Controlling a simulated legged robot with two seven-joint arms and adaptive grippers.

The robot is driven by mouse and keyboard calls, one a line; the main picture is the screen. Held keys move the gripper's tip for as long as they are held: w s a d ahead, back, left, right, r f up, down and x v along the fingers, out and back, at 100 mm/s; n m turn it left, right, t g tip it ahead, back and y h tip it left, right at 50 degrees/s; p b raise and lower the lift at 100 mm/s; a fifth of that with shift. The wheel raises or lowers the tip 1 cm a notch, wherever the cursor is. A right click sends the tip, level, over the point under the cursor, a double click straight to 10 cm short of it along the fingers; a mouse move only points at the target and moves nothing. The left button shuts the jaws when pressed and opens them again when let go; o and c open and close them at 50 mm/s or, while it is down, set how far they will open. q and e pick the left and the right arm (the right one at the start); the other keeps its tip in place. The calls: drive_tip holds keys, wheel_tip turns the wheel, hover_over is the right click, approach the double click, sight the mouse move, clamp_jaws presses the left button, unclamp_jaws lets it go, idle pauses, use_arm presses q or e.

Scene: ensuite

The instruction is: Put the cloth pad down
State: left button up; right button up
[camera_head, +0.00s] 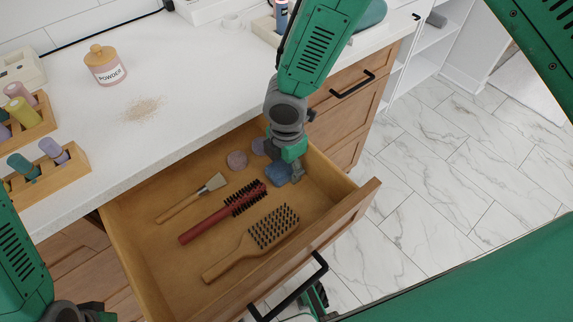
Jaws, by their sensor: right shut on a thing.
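A small blue cloth pad (277,175) is at the tips of my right gripper (286,172), inside the open drawer's far right part. The gripper is shut on the pad, and its fingers hide part of it. The pad is low, close to the drawer floor; I cannot tell whether it touches it. The wooden drawer (328,203) is pulled out. A green and dark part, probably my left gripper (316,298), shows partly by the black drawer handle (290,290); its jaws cannot be made out.
The drawer also holds a wooden paddle brush (252,243), a red round brush (222,213), a flat brush (190,198) and a round mauve pad (237,160). On the white counter (190,60) are a powder jar (105,65), spilled powder (143,109) and bottle racks (50,172).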

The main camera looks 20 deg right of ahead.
drive_tip(key=shift+f, duration=0.2)
drive_tip(key=o, duration=1.1)
drive_tip(key=shift+s, duration=0.1)
drive_tip(key=shift+c, duration=0.2)
drive_tip(key=shift+o, duration=0.8)
drive_tip(key=shift+f, duration=0.1)
wheel_tip(320, 180, up, 13)
drive_tip(key=p, duration=0.2)
drive_tip(key=shift+f+p, duration=0.15)
drive_tip(key=shift+p, duration=0.2)
